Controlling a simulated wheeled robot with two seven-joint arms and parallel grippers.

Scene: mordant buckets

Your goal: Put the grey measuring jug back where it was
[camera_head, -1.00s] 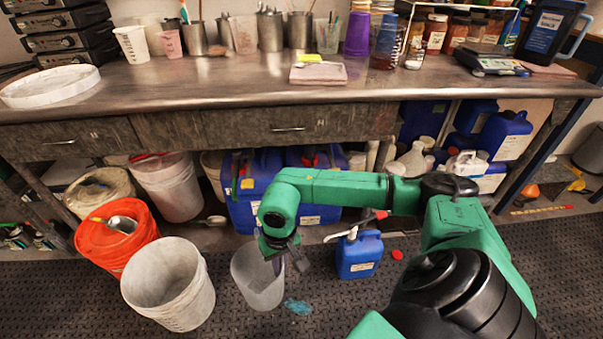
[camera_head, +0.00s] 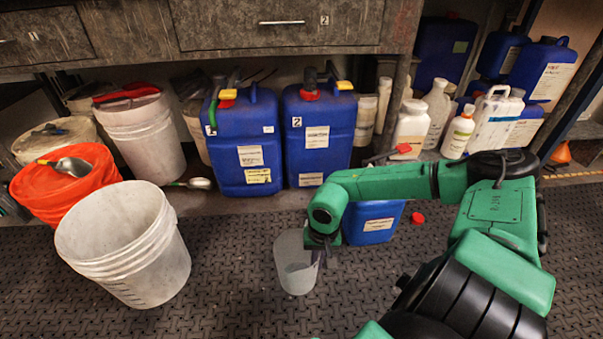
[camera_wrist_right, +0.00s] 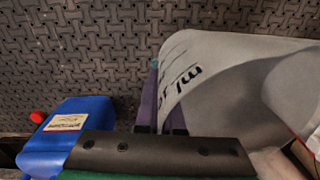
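The grey measuring jug (camera_head: 291,258) is a translucent, upright tapered cup low over the dark floor mat, just left of the small blue can. I cannot tell whether its base touches the floor. My right gripper (camera_head: 320,255) is at its right rim, fingers pointing down and closed on the wall. In the right wrist view the jug (camera_wrist_right: 225,75), with dark "ml" marking, lies against the purple finger; the other finger is largely hidden. My left gripper is out of view.
The blue can (camera_head: 372,224) stands close to my right forearm, with a red cap (camera_head: 418,218) on the floor. A white bucket (camera_head: 125,245) and an orange bucket (camera_head: 60,190) stand left. Large blue canisters (camera_head: 245,145) line the shelf behind. The front middle floor is clear.

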